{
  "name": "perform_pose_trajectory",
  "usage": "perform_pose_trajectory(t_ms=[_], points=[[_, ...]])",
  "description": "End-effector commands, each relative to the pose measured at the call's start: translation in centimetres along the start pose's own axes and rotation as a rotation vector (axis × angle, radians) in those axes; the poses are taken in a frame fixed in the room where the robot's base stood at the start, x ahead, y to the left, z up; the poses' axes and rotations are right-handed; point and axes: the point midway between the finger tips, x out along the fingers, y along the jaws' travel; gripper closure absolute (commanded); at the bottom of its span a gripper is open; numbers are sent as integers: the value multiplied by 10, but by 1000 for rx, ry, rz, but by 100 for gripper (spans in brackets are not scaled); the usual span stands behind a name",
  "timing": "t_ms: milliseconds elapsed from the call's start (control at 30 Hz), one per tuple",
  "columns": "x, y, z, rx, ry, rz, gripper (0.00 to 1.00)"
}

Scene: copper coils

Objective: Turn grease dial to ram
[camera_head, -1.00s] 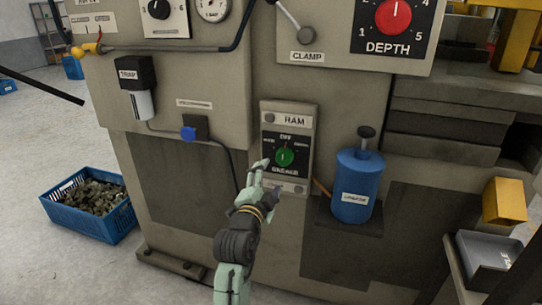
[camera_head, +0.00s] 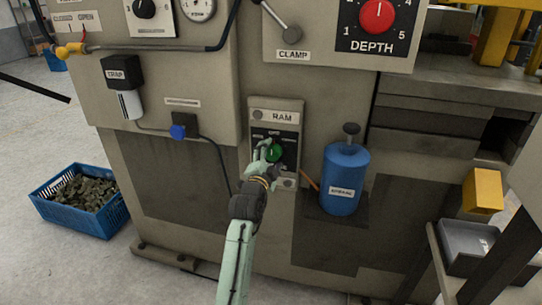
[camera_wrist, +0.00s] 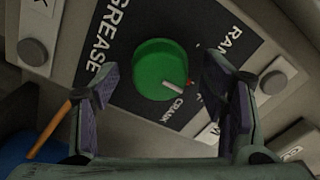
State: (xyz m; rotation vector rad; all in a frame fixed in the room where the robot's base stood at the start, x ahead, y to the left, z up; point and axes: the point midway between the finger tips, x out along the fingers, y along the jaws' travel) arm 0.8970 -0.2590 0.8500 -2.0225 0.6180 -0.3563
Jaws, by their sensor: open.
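The green grease dial (camera_wrist: 153,66) sits on a black plate (camera_wrist: 118,83) lettered GREASE, CRANK and RAM. Its pale pointer aims to the lower right in the wrist view, close to the CRANK lettering, with a small red mark near its tip. In the head view the dial (camera_head: 275,153) is partly covered by my gripper (camera_head: 265,158). My gripper (camera_wrist: 160,72) is open, with one finger on each side of the dial and a visible gap on both sides. The right finger hides part of the plate.
A blue bottle (camera_head: 345,180) stands on a small shelf close right of the panel, with an orange tube beside it. A clamp lever (camera_head: 289,32) and the red DEPTH dial (camera_head: 377,15) are above. A blue crate (camera_head: 60,212) is on the floor at left.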

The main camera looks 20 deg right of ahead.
Motion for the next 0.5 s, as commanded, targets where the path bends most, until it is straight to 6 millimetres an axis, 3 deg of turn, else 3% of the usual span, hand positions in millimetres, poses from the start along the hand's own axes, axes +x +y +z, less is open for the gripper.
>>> perform_pose_trajectory(t_ms=[133,500], points=[[0,0,0,0,0,0,35],[0,0,0,0,0,0,60]])
